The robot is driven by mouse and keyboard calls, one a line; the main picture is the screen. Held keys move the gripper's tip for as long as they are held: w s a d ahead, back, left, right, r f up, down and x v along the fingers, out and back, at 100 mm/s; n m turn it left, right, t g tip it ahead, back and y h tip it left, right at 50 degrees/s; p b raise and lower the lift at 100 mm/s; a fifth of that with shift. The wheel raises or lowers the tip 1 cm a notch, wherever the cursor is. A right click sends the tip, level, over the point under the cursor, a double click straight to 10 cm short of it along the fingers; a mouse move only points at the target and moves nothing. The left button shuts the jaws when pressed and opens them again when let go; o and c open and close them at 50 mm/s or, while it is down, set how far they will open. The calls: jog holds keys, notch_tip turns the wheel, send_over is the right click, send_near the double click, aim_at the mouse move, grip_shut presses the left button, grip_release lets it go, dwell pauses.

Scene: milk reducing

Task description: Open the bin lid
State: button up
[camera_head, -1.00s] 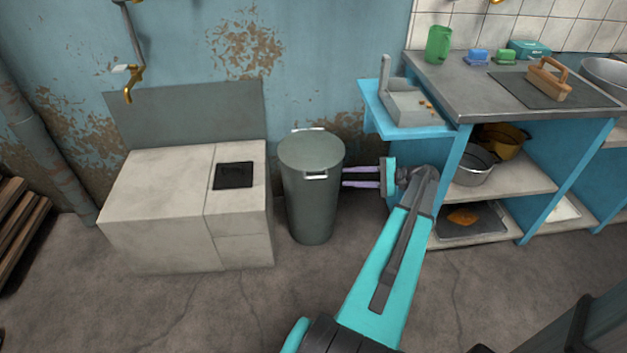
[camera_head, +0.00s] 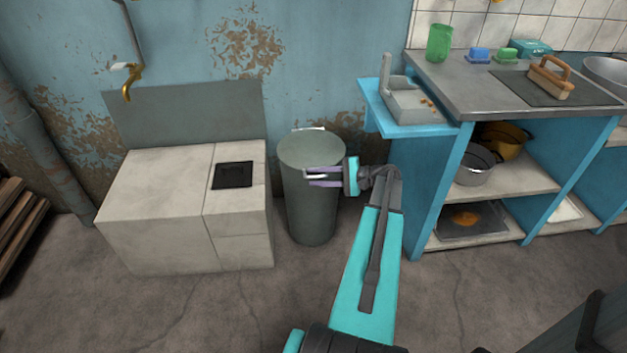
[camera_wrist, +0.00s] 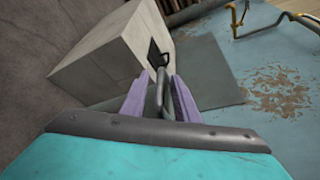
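The grey-green bin (camera_head: 310,215) stands between the stone block and the blue counter. Its round lid (camera_head: 308,148) lies flat and shut on top. A small light handle (camera_head: 316,176) sticks out at the lid's front edge. My gripper (camera_head: 309,176) comes from the right, its two purple fingers above and below the handle. In the wrist view, my gripper (camera_wrist: 159,77) has its fingers apart, with the handle (camera_wrist: 159,88) between them. Gaps show beside the handle; I cannot tell whether either finger touches it.
A pale stone block (camera_head: 160,220) with a dark square opening stands left of the bin. The blue counter (camera_head: 422,190) with shelves and pots stands to the right. The peeling blue wall (camera_head: 340,60) is behind the bin. The floor in front is clear.

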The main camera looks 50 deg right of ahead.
jog(key=shift+w+a, duration=0.2)
jog(key=shift+w, duration=0.05)
jog(key=shift+c, duration=0.3)
grip_shut()
